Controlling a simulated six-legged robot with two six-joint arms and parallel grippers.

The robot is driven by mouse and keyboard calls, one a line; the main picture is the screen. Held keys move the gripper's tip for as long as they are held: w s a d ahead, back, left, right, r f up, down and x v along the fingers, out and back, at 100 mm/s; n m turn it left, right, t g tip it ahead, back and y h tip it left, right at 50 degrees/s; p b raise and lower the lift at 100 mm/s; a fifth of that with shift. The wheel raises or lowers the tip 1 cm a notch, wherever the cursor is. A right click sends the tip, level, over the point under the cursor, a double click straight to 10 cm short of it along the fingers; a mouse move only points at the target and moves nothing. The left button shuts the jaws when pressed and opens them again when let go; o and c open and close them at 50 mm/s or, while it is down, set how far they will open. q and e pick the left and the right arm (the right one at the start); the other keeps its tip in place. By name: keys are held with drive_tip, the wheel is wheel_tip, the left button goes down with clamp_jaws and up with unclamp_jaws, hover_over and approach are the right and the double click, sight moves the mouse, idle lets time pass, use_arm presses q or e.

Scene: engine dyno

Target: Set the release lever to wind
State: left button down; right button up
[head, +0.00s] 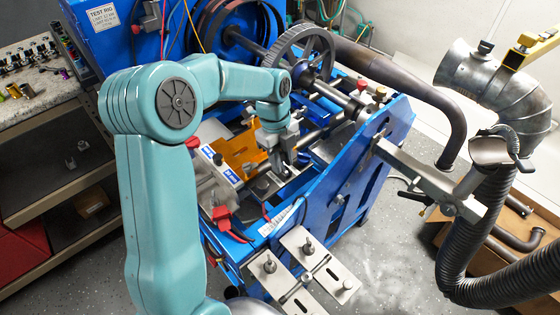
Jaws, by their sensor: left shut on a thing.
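My left gripper (284,166) reaches down over the near part of the blue test rig (345,190), its jaws pointing downward. It is shut on a small part, which looks like the release lever; the fingers hide most of it, so its exact setting cannot be read. Two small blue-and-white labels (230,176) sit just left of the gripper, with text too small to read. An orange-yellow plate (238,150) lies behind them. My right gripper is not in view.
A dark handwheel (300,55) stands behind the gripper. Red-handled parts (222,214) and metal plates with knobs (305,270) are at the near side. A ribbed exhaust hose (455,245) hangs at right. A workbench (35,100) stands at left.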

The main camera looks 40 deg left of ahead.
sight(285, 171)
use_arm(q)
drive_tip(key=y+b, duration=0.1)
drive_tip(key=y, duration=0.1)
drive_tip(key=d+y+b, duration=0.2)
drive_tip(key=y+b, duration=0.1)
drive_tip(key=shift+d+t+y, duration=0.1)
drive_tip(key=shift+t+y, duration=0.2)
drive_tip(key=y+b, duration=0.1)
drive_tip(key=d+y+b, duration=0.1)
drive_tip(key=y, duration=0.1)
drive_tip(key=shift+d+f, duration=0.1)
drive_tip(key=shift+f, duration=0.1)
drive_tip(key=shift+s+d+f+y+b, duration=0.1)
drive_tip(key=shift+d+y+b, duration=0.1)
drive_tip(key=shift+y+b, duration=0.35)
drive_tip(key=shift+s+d+f+y+b, duration=0.15)
drive_tip(key=shift+y+b, duration=0.1)
drive_tip(key=shift+y, duration=0.5)
drive_tip(key=shift+w+r, duration=0.1)
drive_tip(key=c, duration=0.9)
unclamp_jaws()
drive_tip(key=shift+c, duration=0.2)
drive_tip(key=shift+d, duration=0.1)
drive_tip(key=p+v, duration=0.1)
drive_tip(key=v, duration=1.5)
drive_tip(key=shift+s+d, duration=0.3)
drive_tip(key=shift+d, duration=0.1)
